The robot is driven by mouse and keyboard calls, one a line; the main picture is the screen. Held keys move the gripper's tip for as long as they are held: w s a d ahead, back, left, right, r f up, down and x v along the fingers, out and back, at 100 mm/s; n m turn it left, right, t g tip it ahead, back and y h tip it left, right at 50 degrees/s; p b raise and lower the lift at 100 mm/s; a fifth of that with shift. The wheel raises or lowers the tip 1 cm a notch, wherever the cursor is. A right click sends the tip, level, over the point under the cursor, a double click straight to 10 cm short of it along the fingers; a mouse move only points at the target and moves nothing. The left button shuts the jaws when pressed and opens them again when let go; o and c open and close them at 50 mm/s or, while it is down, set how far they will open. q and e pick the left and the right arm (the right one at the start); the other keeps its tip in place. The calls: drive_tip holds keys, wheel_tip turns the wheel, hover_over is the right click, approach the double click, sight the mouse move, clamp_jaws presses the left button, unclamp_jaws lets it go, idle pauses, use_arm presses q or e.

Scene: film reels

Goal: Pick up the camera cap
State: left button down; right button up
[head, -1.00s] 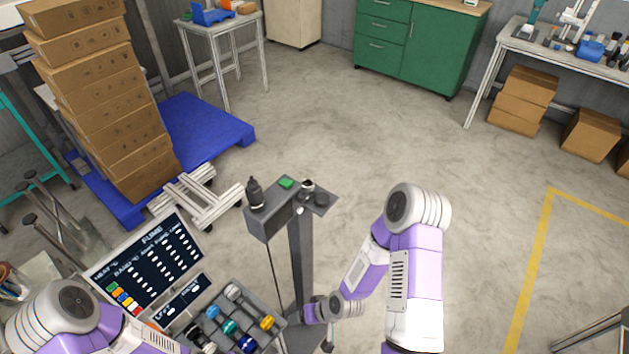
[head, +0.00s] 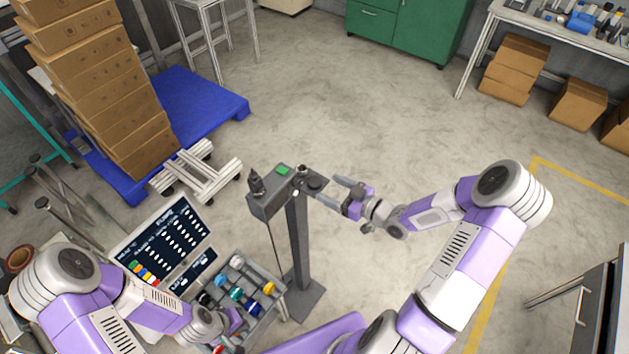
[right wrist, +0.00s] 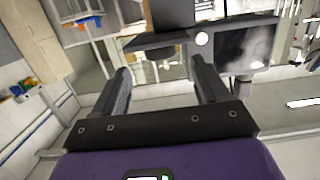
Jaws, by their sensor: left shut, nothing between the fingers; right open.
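A small dark round piece (head: 315,184), which looks like the camera cap, sits at the right end of the grey stand's top (head: 272,200) in the head view. Dark on dark, its outline is hard to make out. My right gripper (head: 332,190) is open beside that end, its two fingers pointing left towards the piece. In the right wrist view, the open fingers (right wrist: 162,88) have a clear gap between them, with dark parts of the stand (right wrist: 160,40) beyond. My left gripper (head: 236,322) is shut and empty by the control tray, partly hidden by my arm.
A tray of coloured knobs (head: 262,303) and a tilted display panel (head: 165,240) stand left of the stand's column. A black upright part (head: 256,183) and a green button (head: 283,170) are on the stand's top. Stacked cartons (head: 95,90) stand on a blue pallet (head: 205,110). Open floor lies behind.

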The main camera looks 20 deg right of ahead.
sight(319, 183)
drive_tip(key=x, duration=0.4)
drive_tip(key=shift+w+a, duration=0.1)
drive_tip(key=c, duration=1.1)
drive_tip(key=shift+c, duration=0.2)
